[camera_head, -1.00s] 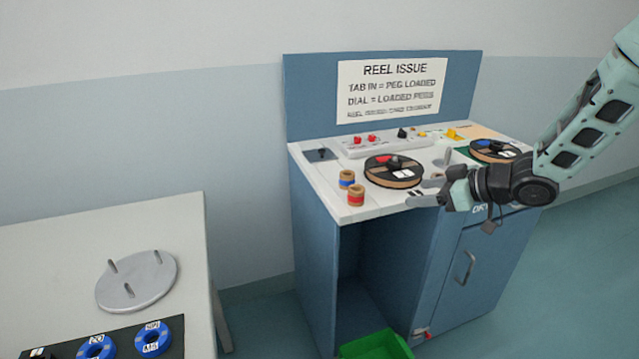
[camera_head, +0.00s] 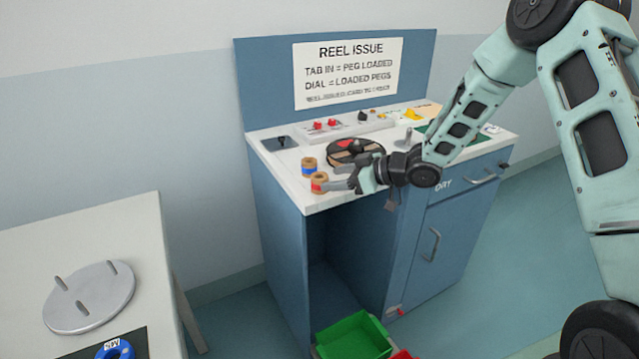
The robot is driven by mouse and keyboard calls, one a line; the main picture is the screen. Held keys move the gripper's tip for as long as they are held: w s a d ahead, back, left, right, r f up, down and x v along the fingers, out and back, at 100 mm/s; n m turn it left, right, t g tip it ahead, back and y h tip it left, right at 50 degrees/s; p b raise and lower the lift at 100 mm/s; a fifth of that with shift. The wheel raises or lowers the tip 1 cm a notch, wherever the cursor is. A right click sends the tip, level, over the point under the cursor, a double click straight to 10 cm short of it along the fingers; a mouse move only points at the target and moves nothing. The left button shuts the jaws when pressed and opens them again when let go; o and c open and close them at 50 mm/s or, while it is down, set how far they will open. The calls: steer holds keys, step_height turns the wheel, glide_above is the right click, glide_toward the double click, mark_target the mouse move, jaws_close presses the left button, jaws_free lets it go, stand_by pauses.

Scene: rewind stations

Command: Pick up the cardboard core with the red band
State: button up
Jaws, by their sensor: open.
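The cardboard core with the red band (camera_head: 319,185) stands upright near the front left corner of the white counter top (camera_head: 285,165). A core with a blue band (camera_head: 308,166) stands just behind it. My gripper (camera_head: 338,180) is open, to the right of the red-banded core, with its fingers pointing left toward it. One fingertip appears close to the core's right side. I cannot tell whether it touches. Nothing shows between the fingers.
A black-and-brown reel (camera_head: 343,152) lies behind my gripper. A control strip (camera_head: 347,128) with red and yellow knobs runs behind it. A green bin (camera_head: 353,337) sits on the floor below. At left, a table holds a grey pegged disc (camera_head: 90,298).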

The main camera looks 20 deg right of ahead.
mark_target(319, 182)
steer(key=shift+s+p+x, duration=0.2)
steer(key=shift+p+x, duration=0.1)
steer(key=shift+x, duration=2.45)
steer(key=shift+a, duration=0.15)
steer(key=c, duration=1.1)
